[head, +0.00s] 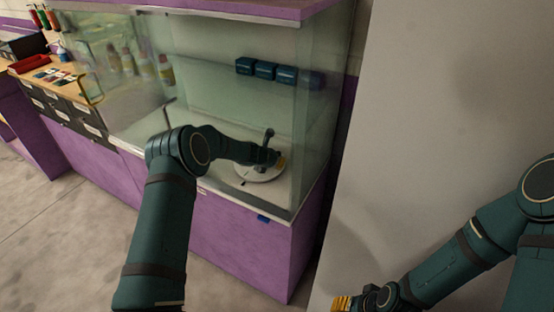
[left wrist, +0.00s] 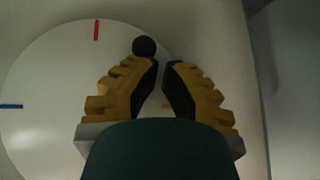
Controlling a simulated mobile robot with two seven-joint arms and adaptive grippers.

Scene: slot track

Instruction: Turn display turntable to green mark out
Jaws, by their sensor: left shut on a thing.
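The display turntable (head: 250,174) is a round white disc on the floor of the glass case. It also shows in the left wrist view (left wrist: 50,70), with a red mark (left wrist: 96,30) at the top and a blue mark (left wrist: 10,106) at the left. I see no green mark; part of the disc is hidden by my gripper. A dark upright handle (head: 268,134) with a round black knob (left wrist: 144,46) stands on the disc.
The glass case has a clear side pane (head: 312,110) close to my left arm. Several dark blue boxes (head: 264,70) sit at the back, with bottles (head: 166,70) further left. A large pale panel (head: 430,120) stands on the right. The case floor left of the disc looks clear.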

